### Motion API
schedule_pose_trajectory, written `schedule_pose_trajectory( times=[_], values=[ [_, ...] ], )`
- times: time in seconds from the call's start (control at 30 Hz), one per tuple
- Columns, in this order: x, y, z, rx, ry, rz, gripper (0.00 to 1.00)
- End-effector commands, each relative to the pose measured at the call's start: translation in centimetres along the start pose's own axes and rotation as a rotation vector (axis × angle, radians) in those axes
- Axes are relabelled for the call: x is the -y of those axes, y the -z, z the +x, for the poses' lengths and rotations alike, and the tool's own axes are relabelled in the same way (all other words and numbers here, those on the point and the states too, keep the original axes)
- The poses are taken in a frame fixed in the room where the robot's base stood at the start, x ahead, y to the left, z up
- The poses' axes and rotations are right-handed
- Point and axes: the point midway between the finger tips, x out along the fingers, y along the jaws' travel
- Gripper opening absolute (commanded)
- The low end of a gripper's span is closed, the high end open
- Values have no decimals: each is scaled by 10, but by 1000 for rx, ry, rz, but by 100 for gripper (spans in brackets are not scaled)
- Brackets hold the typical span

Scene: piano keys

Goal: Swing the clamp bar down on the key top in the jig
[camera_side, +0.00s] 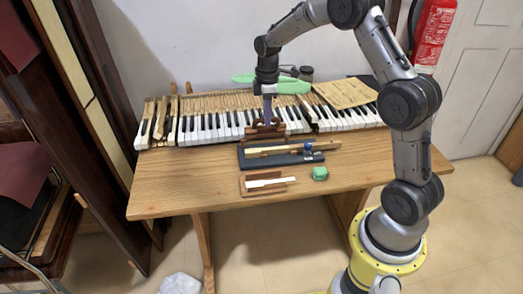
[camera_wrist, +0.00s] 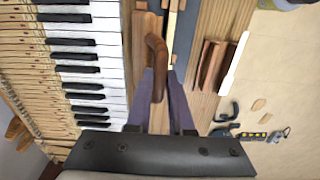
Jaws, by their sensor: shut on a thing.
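In the side view the jig (camera_side: 250,161) is a dark blue base at the table's middle, with a long pale wooden key (camera_side: 280,150) lying across it. Its edge also shows in the wrist view (camera_wrist: 183,40). My gripper (camera_side: 267,121) points down at the jig's back edge. In the wrist view its two purple fingers (camera_wrist: 161,98) are shut on a brown wooden bar (camera_wrist: 155,50) with a curved end, which looks like the clamp bar. In the side view brown wood (camera_side: 262,132) stands raised under my fingertips. I cannot make out the key top in the jig.
The piano keyboard (camera_side: 215,128) runs along the back of the table. In front of the jig are a brown wooden holder (camera_side: 248,188) with a white-topped piece (camera_side: 270,183) and a green block (camera_side: 320,173). The table's front left (camera_side: 175,190) is clear.

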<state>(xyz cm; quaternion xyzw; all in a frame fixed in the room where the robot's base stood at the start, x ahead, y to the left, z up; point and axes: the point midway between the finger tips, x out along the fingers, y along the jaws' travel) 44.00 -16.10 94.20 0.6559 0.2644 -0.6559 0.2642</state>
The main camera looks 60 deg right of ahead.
Motion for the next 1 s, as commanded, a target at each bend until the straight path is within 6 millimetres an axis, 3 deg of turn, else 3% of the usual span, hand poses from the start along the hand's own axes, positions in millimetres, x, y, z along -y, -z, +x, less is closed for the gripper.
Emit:
schedule_pose_trajectory(
  times=[0.6, 1.0],
  values=[
    [20, 0, 9, 0, 1, 0, 0],
    [22, 0, 10, 0, 0, 1, 0]
  ],
)
